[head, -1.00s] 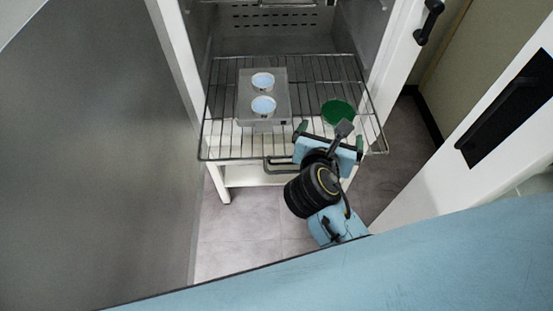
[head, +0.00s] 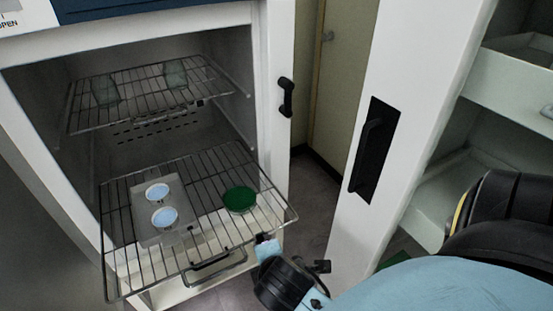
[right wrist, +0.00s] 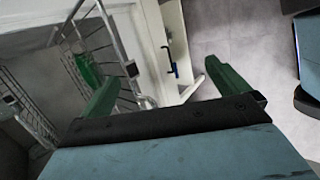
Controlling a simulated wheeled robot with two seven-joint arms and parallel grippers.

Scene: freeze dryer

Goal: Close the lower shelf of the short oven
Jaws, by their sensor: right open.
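The lower shelf (head: 122,262) is a wire rack that sticks out of the oven's open front in the head view. It holds a grey tray (head: 146,222) with two pale blue round cups (head: 164,217) and a green round dish (head: 239,199). My right gripper (head: 268,242) is by the rack's front right corner; contact cannot be told. My left gripper is not in view.
The upper wire shelf (head: 140,112) is inside the oven with two glass vessels on it. The oven's white right side bears a black handle (head: 286,97). A white door with a black handle (head: 372,150) stands to the right. Grey floor (head: 315,195) lies between them.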

